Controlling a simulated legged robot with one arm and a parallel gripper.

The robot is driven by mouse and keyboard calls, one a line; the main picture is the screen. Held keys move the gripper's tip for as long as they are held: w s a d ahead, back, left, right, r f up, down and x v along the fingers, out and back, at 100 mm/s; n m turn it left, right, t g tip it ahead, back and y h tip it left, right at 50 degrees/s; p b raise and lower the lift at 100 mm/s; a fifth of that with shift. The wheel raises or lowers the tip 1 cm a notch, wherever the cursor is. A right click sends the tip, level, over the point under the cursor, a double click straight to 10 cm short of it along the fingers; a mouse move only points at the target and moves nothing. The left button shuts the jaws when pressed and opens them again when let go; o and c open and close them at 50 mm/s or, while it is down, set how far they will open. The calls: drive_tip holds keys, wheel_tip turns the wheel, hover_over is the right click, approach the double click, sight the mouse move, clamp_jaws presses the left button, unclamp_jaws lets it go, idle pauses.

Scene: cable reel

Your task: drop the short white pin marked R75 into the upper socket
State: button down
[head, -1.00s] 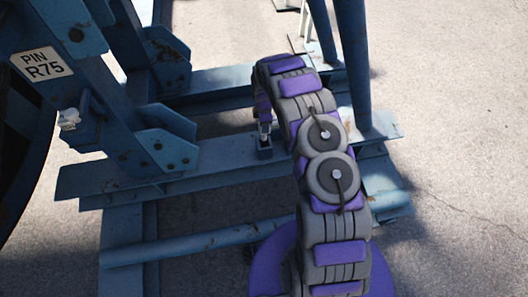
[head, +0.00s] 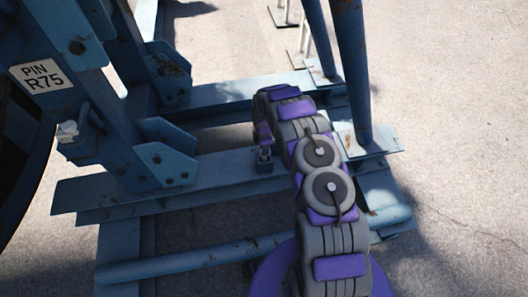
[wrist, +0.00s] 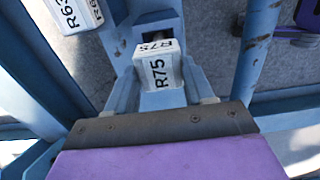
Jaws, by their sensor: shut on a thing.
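The white pin marked R75 (wrist: 160,72) sits between the fingers of my gripper (wrist: 158,88) in the wrist view, its label facing the camera. My gripper is shut on it. I cannot tell whether the pin's lower end is inside that block. A plate reading PIN R75 (head: 37,75) is on the blue post at left. Below it is a bracket (head: 85,140) with a small white part (head: 67,131).
A second white block marked R6-something (wrist: 76,12) is at the wrist view's upper left, partly cut off. Blue beams (head: 205,168), a slanted post (head: 350,70) and gusset plates (head: 165,160) surround my arm. Open concrete lies at right.

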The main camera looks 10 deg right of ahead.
drive_tip(key=shift+f, duration=2.05)
drive_tip(key=shift+f, duration=0.35)
drive_tip(key=shift+c, duration=2.1)
unclamp_jaws()
drive_tip(key=shift+r+b, duration=0.2)
drive_tip(key=shift+b, duration=0.3)
wheel_tip(320, 180, up, 18)
drive_tip(key=p, duration=0.4)
drive_tip(key=shift+f+p, duration=0.15)
drive_tip(key=shift+p, duration=0.15)
